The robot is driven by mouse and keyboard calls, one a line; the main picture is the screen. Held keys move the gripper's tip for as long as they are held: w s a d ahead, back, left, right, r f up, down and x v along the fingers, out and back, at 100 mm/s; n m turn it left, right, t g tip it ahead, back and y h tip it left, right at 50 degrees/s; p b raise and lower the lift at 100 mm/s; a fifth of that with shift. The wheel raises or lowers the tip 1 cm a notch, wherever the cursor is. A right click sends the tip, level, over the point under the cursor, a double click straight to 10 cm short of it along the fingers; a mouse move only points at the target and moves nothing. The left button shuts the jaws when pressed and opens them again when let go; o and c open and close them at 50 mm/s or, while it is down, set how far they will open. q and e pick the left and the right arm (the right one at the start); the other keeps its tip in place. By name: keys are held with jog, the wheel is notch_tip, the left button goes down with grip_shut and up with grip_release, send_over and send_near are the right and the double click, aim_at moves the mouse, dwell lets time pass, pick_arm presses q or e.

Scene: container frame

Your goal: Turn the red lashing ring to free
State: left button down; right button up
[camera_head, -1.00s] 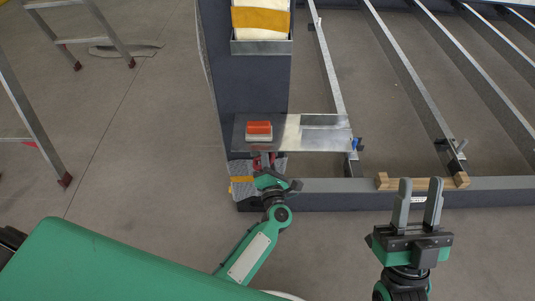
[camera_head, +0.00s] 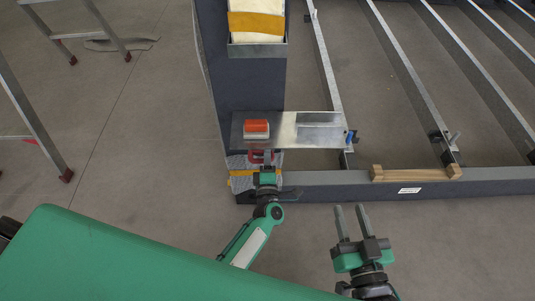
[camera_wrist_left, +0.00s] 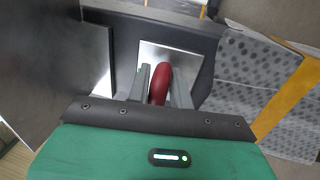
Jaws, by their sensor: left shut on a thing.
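The red lashing ring (camera_wrist_left: 160,84) shows in the left wrist view between the two fingers of my left gripper (camera_wrist_left: 160,88), in front of a pale metal plate (camera_wrist_left: 180,60). My left gripper is shut on it. In the head view the ring (camera_head: 262,156) is a small red patch just below the metal shelf, partly hidden by my left gripper (camera_head: 266,162). The ring's far part is hidden in the wrist view. My right gripper (camera_head: 351,222) is open and empty, in front of the frame's lower beam.
A metal shelf (camera_head: 308,138) carrying a red-and-white block (camera_head: 256,128) juts out above the ring. A wooden piece (camera_head: 415,174) lies on the lower beam (camera_head: 470,182). Patterned padding with a yellow strap (camera_wrist_left: 285,104) is beside the ring. Open floor lies at left, near a ladder (camera_head: 35,115).

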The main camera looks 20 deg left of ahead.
pick_arm(q)
jog(key=shift+a, duration=0.4)
pick_arm(e)
jog(key=shift+s+f, duration=0.1)
jog(key=shift+f, duration=0.05)
pick_arm(q)
jog(key=shift+r, duration=0.1)
jog(key=c, duration=1.4)
grip_release()
jog(key=shift+o, duration=0.2)
pick_arm(e)
jog(key=shift+a, duration=0.2)
pick_arm(q)
jog(key=shift+d, duration=0.15)
jog(key=shift+s, duration=0.15)
